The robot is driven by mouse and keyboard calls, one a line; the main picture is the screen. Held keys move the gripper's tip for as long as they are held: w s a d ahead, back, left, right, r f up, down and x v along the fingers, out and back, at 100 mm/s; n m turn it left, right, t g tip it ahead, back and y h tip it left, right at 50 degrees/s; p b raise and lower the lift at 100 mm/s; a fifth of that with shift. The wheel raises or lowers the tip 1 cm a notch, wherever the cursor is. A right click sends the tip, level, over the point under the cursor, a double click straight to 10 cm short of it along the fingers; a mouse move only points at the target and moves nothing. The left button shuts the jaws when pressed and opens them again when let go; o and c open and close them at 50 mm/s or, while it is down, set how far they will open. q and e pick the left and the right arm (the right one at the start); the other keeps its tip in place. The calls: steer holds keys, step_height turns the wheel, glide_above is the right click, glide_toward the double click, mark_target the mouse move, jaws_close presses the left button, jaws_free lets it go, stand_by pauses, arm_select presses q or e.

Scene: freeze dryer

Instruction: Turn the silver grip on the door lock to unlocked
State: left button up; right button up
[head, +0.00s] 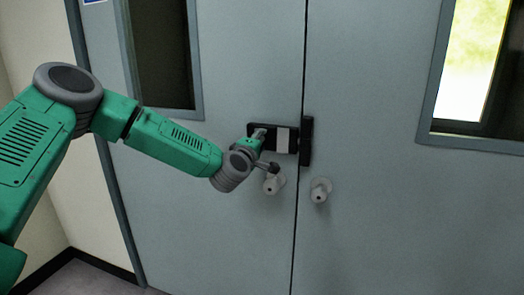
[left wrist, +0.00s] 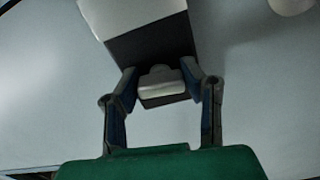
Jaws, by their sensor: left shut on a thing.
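The door lock (head: 284,141) is a dark plate with a white band, mounted on the left door near the seam. A dark upright strike piece (head: 306,141) sits on its right. My left gripper (head: 259,136) is at the left end of the lock in the head view. In the left wrist view the silver grip (left wrist: 162,90) stands between the two fingers, on the dark lock plate (left wrist: 152,44), and the fingers are shut on it. In the head view the gripper and wrist hide most of the grip. My right gripper is not in view.
Two round knobs, the left one (head: 274,184) and the right one (head: 320,190), stick out below the lock. The left knob is close under my wrist. The grey double doors (head: 380,220) look closed, with windows on both sides.

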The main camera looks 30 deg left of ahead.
arm_select(q)
steer(key=shift+s+a+f+n+b, duration=0.1)
steer(key=shift+a+f+n+b, duration=0.15)
steer(key=shift+n+b, duration=0.45)
steer(key=o, duration=1.2)
steer(key=shift+c, duration=0.2)
steer(key=shift+a, duration=0.15)
steer(key=shift+a, duration=0.1)
steer(key=shift+s, duration=0.1)
